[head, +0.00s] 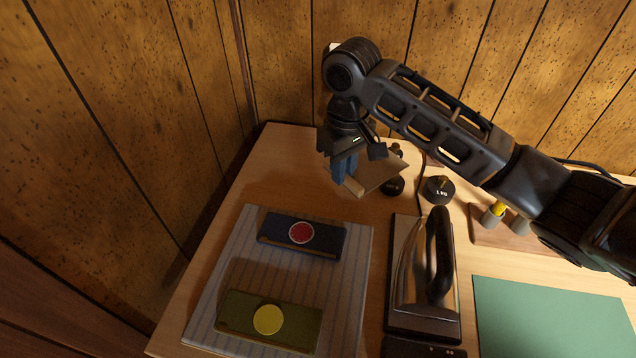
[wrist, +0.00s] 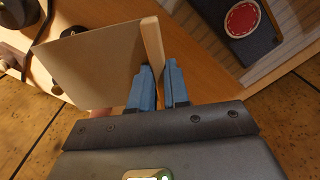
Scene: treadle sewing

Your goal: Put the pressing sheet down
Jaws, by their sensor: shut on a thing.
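The pressing sheet (head: 384,172) is a thin tan panel with a pale wooden strip along one edge. My gripper (head: 345,172) is shut on that strip and holds the sheet tilted above the back of the table. In the wrist view the blue fingertips (wrist: 158,82) close on the near end of the strip (wrist: 153,40), and the panel (wrist: 95,65) extends to the left. I cannot tell whether its lower edge touches the table.
A striped pad (head: 228,290) bears a navy block (head: 330,238) with a red disc and an olive block (head: 240,312) with a yellow disc. An iron (head: 410,285), a green mat (head: 550,320) and black knobbed weights (head: 437,190) stand rightward. Wood table (head: 275,170) is bare behind the pad.

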